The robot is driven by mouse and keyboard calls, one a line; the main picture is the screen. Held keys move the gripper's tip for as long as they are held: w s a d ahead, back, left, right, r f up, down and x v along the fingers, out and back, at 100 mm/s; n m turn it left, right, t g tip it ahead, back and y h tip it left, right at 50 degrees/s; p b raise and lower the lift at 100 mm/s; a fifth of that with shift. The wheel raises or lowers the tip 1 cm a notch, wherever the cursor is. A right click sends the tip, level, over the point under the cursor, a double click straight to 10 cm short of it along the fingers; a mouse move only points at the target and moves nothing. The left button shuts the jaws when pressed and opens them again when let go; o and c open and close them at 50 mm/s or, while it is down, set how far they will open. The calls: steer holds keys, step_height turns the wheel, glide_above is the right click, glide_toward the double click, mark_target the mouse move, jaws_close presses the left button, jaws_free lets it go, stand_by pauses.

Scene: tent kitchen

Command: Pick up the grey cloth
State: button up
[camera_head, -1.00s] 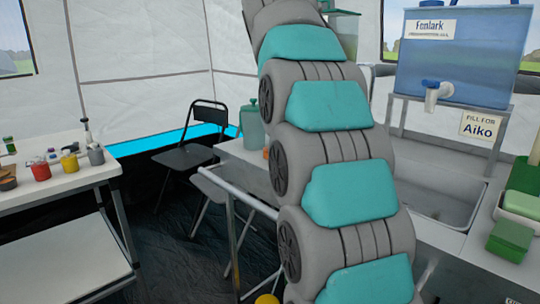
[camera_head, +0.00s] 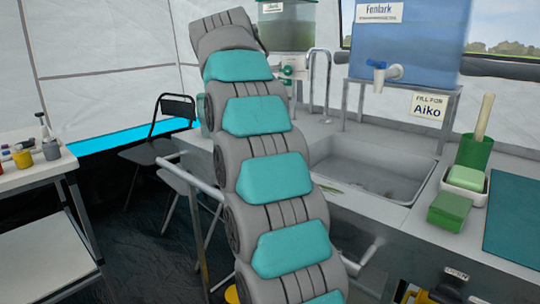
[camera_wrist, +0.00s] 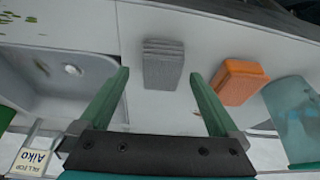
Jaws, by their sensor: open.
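The grey cloth (camera_wrist: 163,64) shows in the wrist view as a small folded stack lying on the white counter, beside the sink. My gripper (camera_wrist: 159,76) is open, with its two green fingers spread and nothing held between them. In the picture the cloth lies between and a little beyond the fingertips, and no contact shows. In the head view the cloth and my gripper are hidden behind my arm.
An orange block (camera_wrist: 240,82) lies close right of the cloth, with a translucent blue container (camera_wrist: 298,118) beyond it. The sink (camera_head: 375,168) is on the other side. A blue water tank (camera_head: 408,40) stands behind it. A green sponge box (camera_head: 451,211) sits farther right.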

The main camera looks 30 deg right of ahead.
steer(key=shift+d+f, duration=0.1)
steer(key=shift+f, duration=0.35)
steer(key=shift+c, duration=0.3)
steer(key=c, duration=1.4)
